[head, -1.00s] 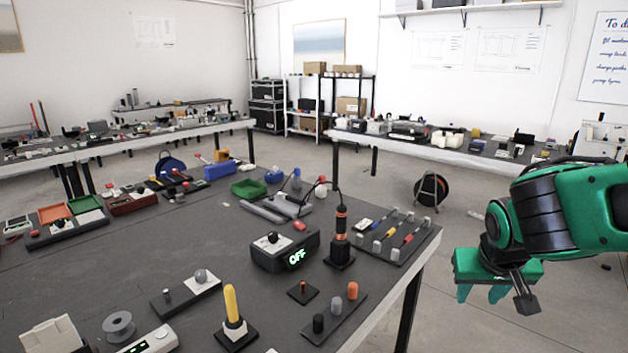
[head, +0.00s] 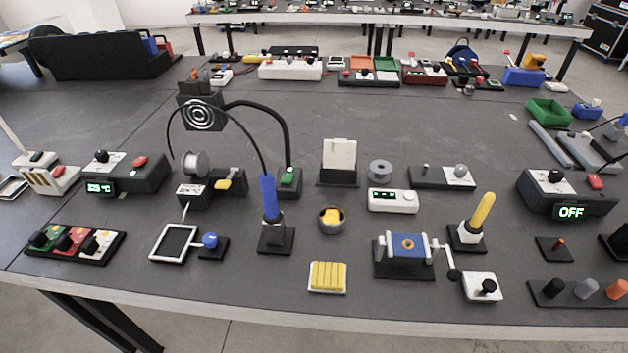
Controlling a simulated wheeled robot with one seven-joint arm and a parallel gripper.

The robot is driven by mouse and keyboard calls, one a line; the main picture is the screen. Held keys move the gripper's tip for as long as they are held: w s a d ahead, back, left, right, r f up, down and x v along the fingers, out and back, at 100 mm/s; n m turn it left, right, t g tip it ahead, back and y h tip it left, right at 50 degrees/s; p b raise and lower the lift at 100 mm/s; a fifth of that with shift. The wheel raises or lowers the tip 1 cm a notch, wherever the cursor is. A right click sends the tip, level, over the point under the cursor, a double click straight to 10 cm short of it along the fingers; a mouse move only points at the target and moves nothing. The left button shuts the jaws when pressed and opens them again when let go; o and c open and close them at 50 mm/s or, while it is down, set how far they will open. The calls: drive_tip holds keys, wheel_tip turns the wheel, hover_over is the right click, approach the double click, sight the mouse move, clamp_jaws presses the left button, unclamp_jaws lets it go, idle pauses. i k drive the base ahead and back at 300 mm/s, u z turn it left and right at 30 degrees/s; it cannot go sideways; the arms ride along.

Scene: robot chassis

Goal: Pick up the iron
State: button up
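A soldering iron with a blue handle (head: 269,197) stands upright in a black stand (head: 276,239) near the front of the table in the head view. A thin black cord arcs from its top up and left, down towards a station (head: 124,178) whose display reads about 325 °C. Its tip is hidden in the stand. My gripper is not in view.
Close to the blue iron are a fume fan (head: 200,113) on a bent black arm, a brass-coloured tip cleaner (head: 331,220), a blue knob (head: 210,241) and a yellow-ribbed block (head: 328,277). A vise-like holder (head: 405,255) and yellow-handled tool (head: 481,212) stand further right. The table's front edge is clear.

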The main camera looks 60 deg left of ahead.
sight(272, 215)
drive_tip(key=u, duration=2.2)
